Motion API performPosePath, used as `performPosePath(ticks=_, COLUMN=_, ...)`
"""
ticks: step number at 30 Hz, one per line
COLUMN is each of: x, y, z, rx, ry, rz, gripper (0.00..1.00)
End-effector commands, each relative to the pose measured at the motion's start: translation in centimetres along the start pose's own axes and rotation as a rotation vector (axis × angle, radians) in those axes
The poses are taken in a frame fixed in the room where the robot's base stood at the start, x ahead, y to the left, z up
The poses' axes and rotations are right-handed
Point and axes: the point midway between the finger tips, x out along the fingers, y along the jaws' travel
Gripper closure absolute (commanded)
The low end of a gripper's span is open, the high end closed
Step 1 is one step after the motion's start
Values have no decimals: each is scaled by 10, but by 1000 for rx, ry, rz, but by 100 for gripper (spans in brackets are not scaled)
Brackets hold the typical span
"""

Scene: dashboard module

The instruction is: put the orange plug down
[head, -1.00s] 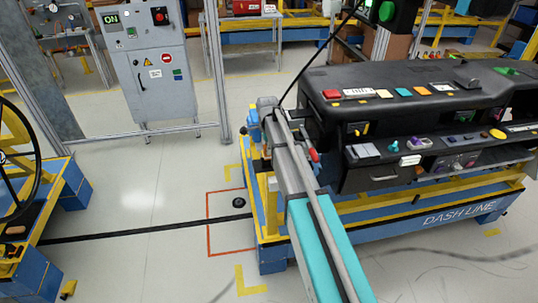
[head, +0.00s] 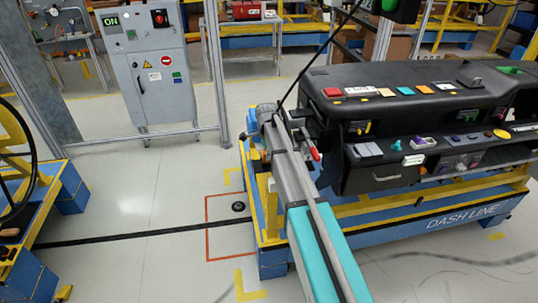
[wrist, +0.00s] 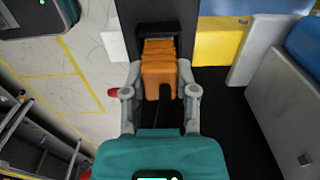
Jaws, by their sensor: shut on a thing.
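The orange plug (wrist: 158,72) is a ribbed orange block in the wrist view. My gripper (wrist: 160,78) is shut on it, with one grey finger at each side. A dark upright part (wrist: 148,20) lies behind the plug; I cannot tell whether they touch. In the head view my arm reaches to the left end of the black dashboard (head: 420,100), and the plug and fingertips cannot be made out there.
The dashboard rests on a blue and yellow cart (head: 400,220) and carries several small parts. A grey control cabinet (head: 155,85) stands behind. The floor left of the cart is mostly clear, with a black strip (head: 140,235) across it.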

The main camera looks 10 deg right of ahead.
Motion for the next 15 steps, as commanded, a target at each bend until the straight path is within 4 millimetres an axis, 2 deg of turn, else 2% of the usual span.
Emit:
performPosePath(ticks=6, x=4, y=0, z=0, rx=0, ry=0, rz=0, gripper=100)
performPosePath(ticks=7, x=3, y=0, z=0, rx=0, ry=0, rz=0, gripper=59)
performPosePath(ticks=12, x=3, y=0, z=0, rx=0, ry=0, rz=0, gripper=28)
performPosePath(ticks=15, x=3, y=0, z=0, rx=0, ry=0, rz=0, gripper=28)
